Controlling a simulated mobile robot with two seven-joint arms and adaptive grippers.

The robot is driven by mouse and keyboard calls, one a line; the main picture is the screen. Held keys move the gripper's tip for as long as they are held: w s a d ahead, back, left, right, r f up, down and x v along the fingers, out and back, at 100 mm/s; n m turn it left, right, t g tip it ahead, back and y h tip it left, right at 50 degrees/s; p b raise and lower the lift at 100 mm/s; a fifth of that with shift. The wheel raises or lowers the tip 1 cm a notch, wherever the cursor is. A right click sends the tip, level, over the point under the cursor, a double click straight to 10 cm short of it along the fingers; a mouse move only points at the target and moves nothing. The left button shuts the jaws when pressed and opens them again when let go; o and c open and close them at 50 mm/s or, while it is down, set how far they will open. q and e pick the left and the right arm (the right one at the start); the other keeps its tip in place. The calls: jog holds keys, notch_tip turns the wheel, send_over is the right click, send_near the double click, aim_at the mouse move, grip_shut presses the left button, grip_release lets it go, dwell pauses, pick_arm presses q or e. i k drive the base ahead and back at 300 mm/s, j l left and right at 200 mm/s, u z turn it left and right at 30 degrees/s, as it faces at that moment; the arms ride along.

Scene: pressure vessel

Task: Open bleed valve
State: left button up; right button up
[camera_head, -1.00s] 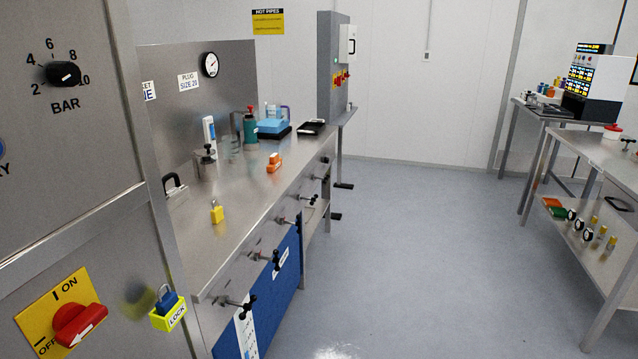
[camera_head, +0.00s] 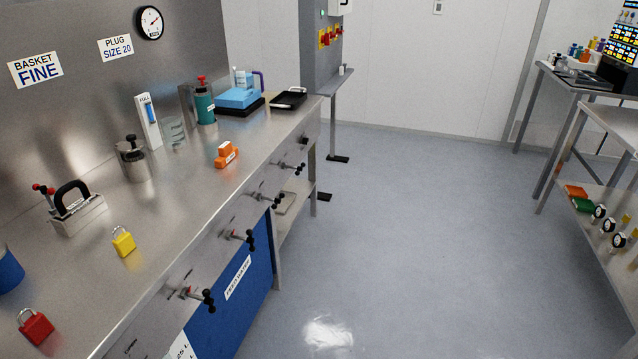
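Several small valves with black T-shaped handles stick out of the front face of the steel bench (camera_head: 215,235). The nearest valve (camera_head: 199,296) is at the lower left, with another valve (camera_head: 242,238) farther along, and more behind it toward the far end. Their labels are too small to read, so I cannot tell which is the bleed valve, nor whether any is open or closed. Neither of my grippers is in view.
The floor (camera_head: 410,240) to the right is clear.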

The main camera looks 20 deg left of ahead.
aim_at(277, 201)
jog(key=i+u, duration=0.2)
jog(key=i, duration=0.2)
jog(key=i+l+u, duration=0.15)
jog(key=i, duration=0.3)
jog(key=i+l+u, duration=0.2)
jog(key=i, duration=0.2)
jog(key=i+l+u, duration=0.2)
jog(key=i, duration=0.2)
